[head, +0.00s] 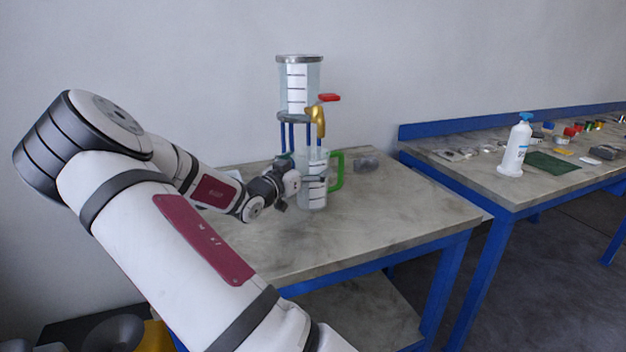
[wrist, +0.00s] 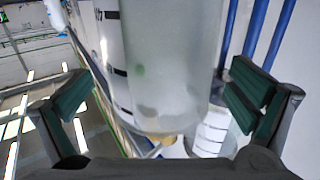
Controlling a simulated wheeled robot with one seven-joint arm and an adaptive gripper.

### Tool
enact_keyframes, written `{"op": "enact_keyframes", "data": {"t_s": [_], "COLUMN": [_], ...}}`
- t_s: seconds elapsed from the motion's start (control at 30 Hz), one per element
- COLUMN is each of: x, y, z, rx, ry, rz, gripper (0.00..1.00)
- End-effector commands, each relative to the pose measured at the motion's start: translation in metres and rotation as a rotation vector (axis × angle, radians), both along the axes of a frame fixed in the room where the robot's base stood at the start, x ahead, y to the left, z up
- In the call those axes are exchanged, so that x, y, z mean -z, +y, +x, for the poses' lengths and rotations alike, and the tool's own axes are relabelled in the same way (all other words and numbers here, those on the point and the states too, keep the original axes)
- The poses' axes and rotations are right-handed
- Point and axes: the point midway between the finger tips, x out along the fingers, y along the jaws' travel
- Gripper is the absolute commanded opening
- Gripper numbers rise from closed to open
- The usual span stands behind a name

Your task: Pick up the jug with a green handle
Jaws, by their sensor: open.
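The jug (head: 313,190) is clear with dark scale marks and a green handle (head: 338,170) on its right side. It stands upright on the grey table under the brass tap (head: 317,118) of a raised clear vessel (head: 299,85). My gripper (head: 287,178) is at the jug's left side, opposite the handle, and partly hidden by my wrist. In the wrist view the open fingers (wrist: 160,88) stand on either side of the jug's frosted wall (wrist: 165,55), with gaps visible. The handle is not clearly visible there.
Blue legs (head: 287,137) hold the vessel up close behind the jug; they also show beside the right finger in the wrist view (wrist: 256,30). The table's front right is clear. A second table (head: 480,180) bears a white bottle (head: 515,148).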

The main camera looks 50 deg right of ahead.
Motion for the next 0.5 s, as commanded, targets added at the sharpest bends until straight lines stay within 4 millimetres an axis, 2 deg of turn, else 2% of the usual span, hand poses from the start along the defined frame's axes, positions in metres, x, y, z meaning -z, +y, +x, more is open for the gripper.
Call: {"op": "enact_keyframes", "data": {"t_s": [0.13, 0.4, 0.5], "x": [0.000, 0.000, 0.000], "y": [-0.015, -0.017, -0.016], "z": [0.001, 0.001, 0.001], "rx": [0.000, -0.001, -0.001], "ry": [-0.001, -0.001, -0.001], "rz": [0.001, 0.001, 0.001], "gripper": [1.00, 1.00, 0.77]}}
